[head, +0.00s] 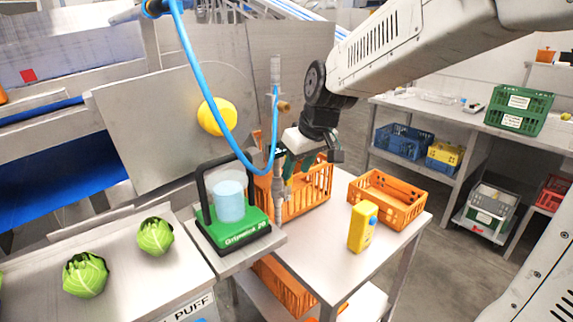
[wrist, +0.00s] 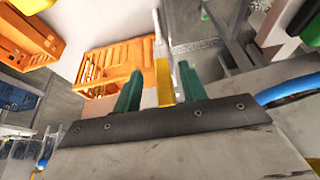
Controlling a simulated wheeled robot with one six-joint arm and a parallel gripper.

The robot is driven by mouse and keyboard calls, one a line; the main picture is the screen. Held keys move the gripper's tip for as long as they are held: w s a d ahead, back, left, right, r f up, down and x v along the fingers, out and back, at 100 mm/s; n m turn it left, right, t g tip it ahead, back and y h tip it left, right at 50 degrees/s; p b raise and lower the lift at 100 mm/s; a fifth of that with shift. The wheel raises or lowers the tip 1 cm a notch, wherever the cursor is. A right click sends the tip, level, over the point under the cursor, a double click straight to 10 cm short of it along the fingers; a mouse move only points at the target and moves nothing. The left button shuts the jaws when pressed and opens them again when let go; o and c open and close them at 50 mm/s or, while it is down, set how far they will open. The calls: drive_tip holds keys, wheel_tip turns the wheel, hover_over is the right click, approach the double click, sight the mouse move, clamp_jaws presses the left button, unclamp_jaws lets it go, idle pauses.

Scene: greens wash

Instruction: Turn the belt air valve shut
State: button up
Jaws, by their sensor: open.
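A grey upright air pipe (head: 278,191) stands beside the orange crate, with the blue hose (head: 221,130) looping close by it. In the wrist view a yellow lever-like piece (wrist: 163,82) and a pale upright bar show between my fingers; the yellow piece looks like the valve's handle. My gripper (head: 296,164) points down at the pipe, its green fingers spread. In the wrist view the gripper (wrist: 160,84) is open, one finger on each side of the yellow piece. I cannot tell whether either finger touches it. The valve body is largely hidden in the head view.
A green-based device (head: 236,232) with a black handle stands left of the pipe. Orange crates (head: 387,198) and a yellow handheld device (head: 361,227) are on the steel table. Lettuces (head: 155,236) lie at lower left. The table's front right is clear.

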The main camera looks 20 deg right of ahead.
sight(289, 185)
drive_tip(key=w, duration=0.1)
drive_tip(key=w+a, duration=0.1)
drive_tip(key=shift+w, duration=0.4)
drive_tip(key=shift+w+a+f, duration=0.15)
drive_tip(key=shift+w, duration=0.2)
drive_tip(key=shift+w+f, duration=0.1)
drive_tip(key=shift+f, duration=0.3)
clamp_jaws()
